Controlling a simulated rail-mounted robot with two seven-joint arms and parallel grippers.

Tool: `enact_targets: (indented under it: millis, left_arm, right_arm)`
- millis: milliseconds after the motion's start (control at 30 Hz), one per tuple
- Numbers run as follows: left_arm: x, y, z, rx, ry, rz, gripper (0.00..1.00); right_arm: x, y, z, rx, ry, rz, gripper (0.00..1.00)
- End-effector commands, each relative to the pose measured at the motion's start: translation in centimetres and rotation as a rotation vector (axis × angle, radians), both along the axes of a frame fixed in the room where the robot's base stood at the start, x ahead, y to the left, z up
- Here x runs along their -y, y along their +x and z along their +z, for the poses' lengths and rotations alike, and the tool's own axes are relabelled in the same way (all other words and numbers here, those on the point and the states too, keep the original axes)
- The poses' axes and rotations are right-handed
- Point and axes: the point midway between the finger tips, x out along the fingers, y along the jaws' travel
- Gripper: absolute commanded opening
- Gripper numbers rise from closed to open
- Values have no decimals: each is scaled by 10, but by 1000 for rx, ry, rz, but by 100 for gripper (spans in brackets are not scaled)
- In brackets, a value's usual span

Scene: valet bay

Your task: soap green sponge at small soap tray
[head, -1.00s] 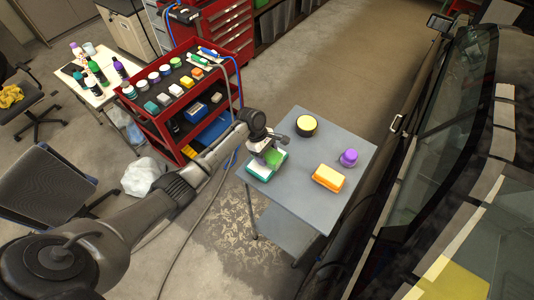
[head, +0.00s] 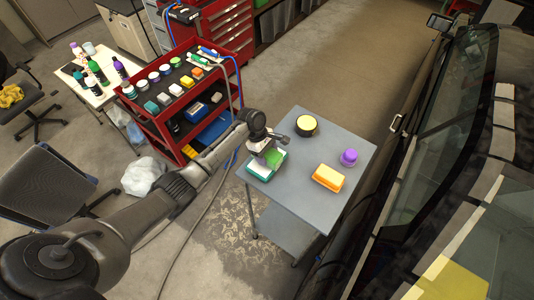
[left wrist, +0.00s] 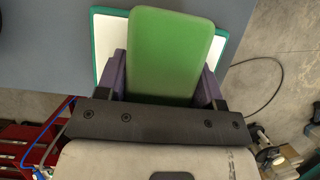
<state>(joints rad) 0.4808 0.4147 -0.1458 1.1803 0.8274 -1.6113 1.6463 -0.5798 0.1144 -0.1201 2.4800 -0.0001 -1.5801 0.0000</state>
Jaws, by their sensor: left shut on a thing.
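The green sponge (head: 274,156) is between the fingers of my left gripper (head: 268,152), which is shut on it. In the left wrist view the green sponge (left wrist: 172,55) stands out past the fingers. The small soap tray (head: 258,171), white inside with a green rim, lies on the left side of the grey table. It shows behind the sponge in the left wrist view (left wrist: 108,42). The sponge is over the tray; I cannot tell whether it touches it. My right gripper is in neither view.
The grey table (head: 307,198) also holds a yellow-topped black round container (head: 306,126), a purple object (head: 348,158) and an orange-and-yellow block (head: 328,178). A red cart (head: 150,122) with sponges and jars stands left. A dark car (head: 440,150) is close on the right.

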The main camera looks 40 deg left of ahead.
Motion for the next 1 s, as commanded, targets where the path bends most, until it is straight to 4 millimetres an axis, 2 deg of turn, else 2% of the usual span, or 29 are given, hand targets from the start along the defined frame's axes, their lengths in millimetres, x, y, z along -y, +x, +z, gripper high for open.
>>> enact_targets:
  millis: [1000]
  left_arm:
    - [0, -1, -2, -1, 2, 1, 42]
  right_arm:
    - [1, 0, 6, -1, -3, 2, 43]
